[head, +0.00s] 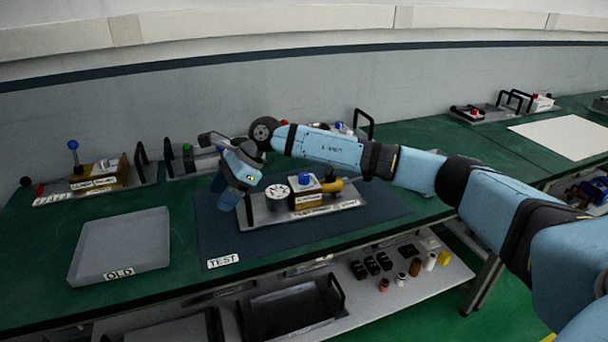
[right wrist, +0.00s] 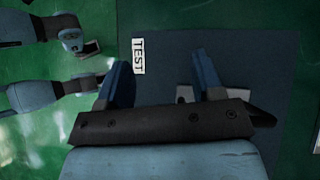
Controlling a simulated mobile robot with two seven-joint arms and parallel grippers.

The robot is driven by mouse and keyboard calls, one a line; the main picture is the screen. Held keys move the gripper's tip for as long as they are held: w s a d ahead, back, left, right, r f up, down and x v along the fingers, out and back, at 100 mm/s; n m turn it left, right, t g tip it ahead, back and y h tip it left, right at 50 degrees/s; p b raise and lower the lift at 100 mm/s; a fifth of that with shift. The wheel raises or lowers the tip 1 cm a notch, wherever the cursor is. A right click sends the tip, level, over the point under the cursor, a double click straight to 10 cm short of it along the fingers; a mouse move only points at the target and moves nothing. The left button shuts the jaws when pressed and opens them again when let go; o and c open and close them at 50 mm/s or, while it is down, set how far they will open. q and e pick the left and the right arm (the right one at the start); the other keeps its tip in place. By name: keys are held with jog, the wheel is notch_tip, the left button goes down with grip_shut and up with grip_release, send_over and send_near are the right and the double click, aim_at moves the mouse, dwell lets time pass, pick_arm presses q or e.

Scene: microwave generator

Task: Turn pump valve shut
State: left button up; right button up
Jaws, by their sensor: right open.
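A grey plate unit (head: 262,217) lies on the dark TEST mat (head: 225,243). It carries a round white-faced gauge (head: 277,191), a pale block with a blue knob (head: 304,179) and a brass-coloured part (head: 333,186). I cannot tell which part is the pump valve. My right gripper (head: 223,192) hangs over the mat at the unit's left end, pointing down, with the gauge to its right. In the right wrist view its two blue fingers (right wrist: 163,82) are spread apart. A pale plate edge (right wrist: 185,92) shows near one finger, and the gripper hides much of the rest.
A grey tray marked OLD (head: 120,248) sits left of the mat. Behind it stands another unit with a blue-topped lever (head: 73,146). Black handles (head: 364,123) rise behind the mat. A lower shelf (head: 440,275) holds small parts. The mat's front area is clear.

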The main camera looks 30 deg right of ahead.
jog(key=w+d+r+h, duration=0.2)
jog(key=d+h, duration=0.1)
jog(key=d, duration=0.4)
jog(key=w+d+r+h, duration=0.1)
jog(key=d+r+h, duration=0.1)
jog(key=d, duration=0.5)
notch_tip(320, 180, up, 4)
jog(key=g+h, duration=0.1)
jog(key=h, duration=0.3)
send_over(304, 175)
notch_tip(304, 175, down, 13)
jog(key=shift+f, duration=0.15)
jog(key=shift+c, duration=0.2)
jog(key=c, duration=0.9)
